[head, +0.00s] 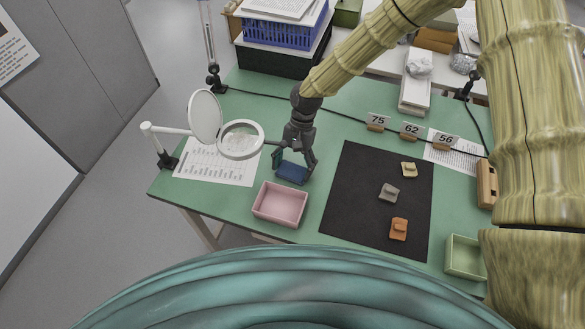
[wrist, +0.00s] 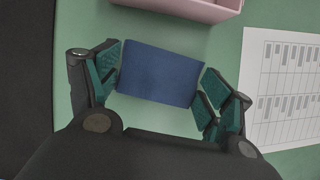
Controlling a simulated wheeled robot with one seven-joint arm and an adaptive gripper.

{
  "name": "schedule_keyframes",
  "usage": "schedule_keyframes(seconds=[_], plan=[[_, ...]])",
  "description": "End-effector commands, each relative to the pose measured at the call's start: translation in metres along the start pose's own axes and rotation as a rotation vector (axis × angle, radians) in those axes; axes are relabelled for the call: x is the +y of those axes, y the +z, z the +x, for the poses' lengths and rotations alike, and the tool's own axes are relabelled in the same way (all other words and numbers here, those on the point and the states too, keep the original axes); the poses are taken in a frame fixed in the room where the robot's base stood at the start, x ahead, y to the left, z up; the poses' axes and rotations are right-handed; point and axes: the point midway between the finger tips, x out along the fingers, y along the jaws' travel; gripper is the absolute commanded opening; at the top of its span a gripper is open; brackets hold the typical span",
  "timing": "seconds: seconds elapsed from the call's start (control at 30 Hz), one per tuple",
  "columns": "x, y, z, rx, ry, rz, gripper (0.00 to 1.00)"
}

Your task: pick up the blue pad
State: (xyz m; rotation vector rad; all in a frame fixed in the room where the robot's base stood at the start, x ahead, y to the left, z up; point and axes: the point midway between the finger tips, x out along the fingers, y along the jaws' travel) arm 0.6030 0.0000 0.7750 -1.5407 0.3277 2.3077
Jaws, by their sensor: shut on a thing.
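The blue pad (head: 292,173) is a dark blue rectangular block on the left part of the green table, behind the pink tray. In the wrist view the blue pad (wrist: 160,73) lies between the two green-padded fingers. My gripper (head: 293,167) reaches down over it, one finger at each end. My gripper (wrist: 160,82) is shut on the pad, slightly tilted in the wrist view. Whether the pad touches the table is hard to tell.
A pink tray (head: 280,204) stands just in front. A magnifier (head: 241,139) and a printed sheet (head: 218,166) are to the left. A black mat (head: 342,203) with three small sherds lies to the right. A green tray (head: 464,257) sits at the front right.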

Motion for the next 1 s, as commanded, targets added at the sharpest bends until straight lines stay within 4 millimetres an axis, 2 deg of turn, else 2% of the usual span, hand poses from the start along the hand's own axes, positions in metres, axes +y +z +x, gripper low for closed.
schedule_keyframes(seconds=[0.43, 0.67, 1.0], plan=[[0.000, 0.012, -0.031, 0.002, -0.001, 0.000, 0.60], [-0.001, -0.026, -0.044, 0.003, -0.002, 0.002, 0.60], [0.000, -0.099, -0.074, 0.003, -0.002, 0.004, 0.60]])
